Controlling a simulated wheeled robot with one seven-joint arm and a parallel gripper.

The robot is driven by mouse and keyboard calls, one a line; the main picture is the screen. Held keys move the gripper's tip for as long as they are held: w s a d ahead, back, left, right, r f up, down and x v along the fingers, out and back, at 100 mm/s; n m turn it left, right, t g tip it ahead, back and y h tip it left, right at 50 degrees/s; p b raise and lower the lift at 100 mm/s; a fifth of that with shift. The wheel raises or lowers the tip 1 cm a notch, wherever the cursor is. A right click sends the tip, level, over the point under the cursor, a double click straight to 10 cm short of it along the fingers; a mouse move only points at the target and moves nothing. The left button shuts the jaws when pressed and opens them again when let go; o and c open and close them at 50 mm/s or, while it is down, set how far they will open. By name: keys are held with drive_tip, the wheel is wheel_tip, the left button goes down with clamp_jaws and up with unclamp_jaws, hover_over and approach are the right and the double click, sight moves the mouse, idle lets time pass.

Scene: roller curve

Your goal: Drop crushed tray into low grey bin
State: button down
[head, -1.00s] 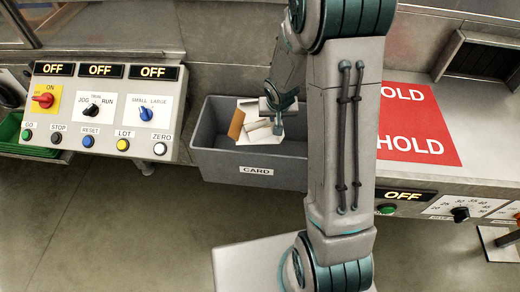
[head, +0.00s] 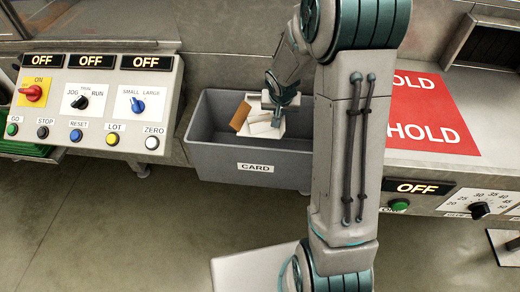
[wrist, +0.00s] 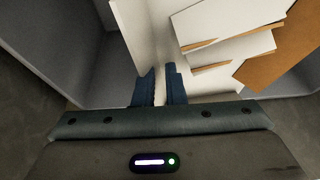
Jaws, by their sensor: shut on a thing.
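The crushed tray (head: 262,122) is a white and brown folded card piece, held within the opening of the low grey bin (head: 240,160), whose front bears a CARD label. My gripper (head: 283,100) is above the bin's right part. In the wrist view my gripper's blue fingertips (wrist: 160,88) are shut on a white wall of the crushed tray (wrist: 225,45). Grey bin walls (wrist: 60,50) surround the tray there. Whether the tray touches the bin floor is hidden.
A control panel (head: 88,100) with knobs and buttons stands left of the bin. A red HOLD sign (head: 428,115) lies on the surface to the right, above another panel (head: 440,195). The floor in front of the bin (head: 130,230) is clear.

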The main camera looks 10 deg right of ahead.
drive_tip(key=c, duration=1.4)
unclamp_jaws()
drive_tip(key=shift+r, duration=0.1)
drive_tip(key=p+v, duration=0.1)
drive_tip(key=v, duration=1.2)
drive_tip(key=shift+s+r, duration=0.2)
drive_tip(key=shift+r, duration=0.05)
